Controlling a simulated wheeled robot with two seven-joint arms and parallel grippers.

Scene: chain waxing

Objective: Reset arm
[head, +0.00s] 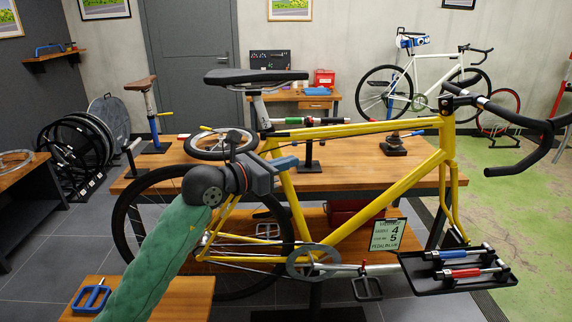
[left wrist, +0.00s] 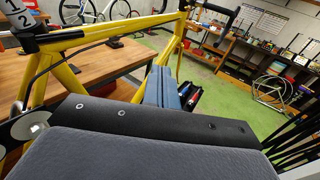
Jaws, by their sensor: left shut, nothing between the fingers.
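My left arm comes in from the lower left of the head view. My left gripper (head: 288,162) is shut and empty, its blue-grey fingers pointing right beside the yellow bicycle frame (head: 400,186). In the left wrist view the shut fingers (left wrist: 166,88) show in front of the green floor, with the yellow frame (left wrist: 62,80) to their left. From the head view I cannot tell whether the gripper touches the frame. The bicycle's rear wheel (head: 122,232) is partly hidden behind my arm. My right gripper is in neither view.
A wooden workbench (head: 350,174) stands behind the bicycle. A black tray (head: 440,280) with red and blue handled tools is at the right. Green floor (head: 520,215) lies open at the right.

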